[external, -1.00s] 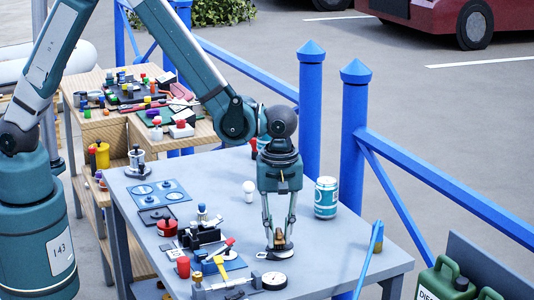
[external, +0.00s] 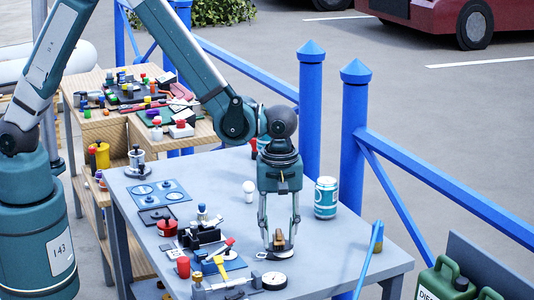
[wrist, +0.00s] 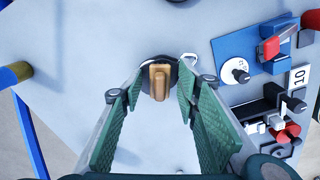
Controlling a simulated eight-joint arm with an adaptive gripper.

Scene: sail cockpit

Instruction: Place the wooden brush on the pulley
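The wooden brush (external: 280,239) is a small light-brown block at the front middle of the grey table. In the wrist view the brush (wrist: 159,82) sits on top of the dark round pulley (wrist: 173,73), which has a metal loop at its side. The pulley (external: 278,254) also shows low between my fingers in the external view. My gripper (external: 279,246) points down over them. In the wrist view my gripper (wrist: 160,93) is open, with its green finger pads on either side of the brush and clear gaps to it.
A round gauge (external: 274,281) and a yellow-handled tool (external: 221,268) lie in front and to the left. A teal-and-white can (external: 326,197) stands behind right, a white bulb-like piece (external: 249,191) behind left. A blue-handled item (external: 377,237) is at the right edge.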

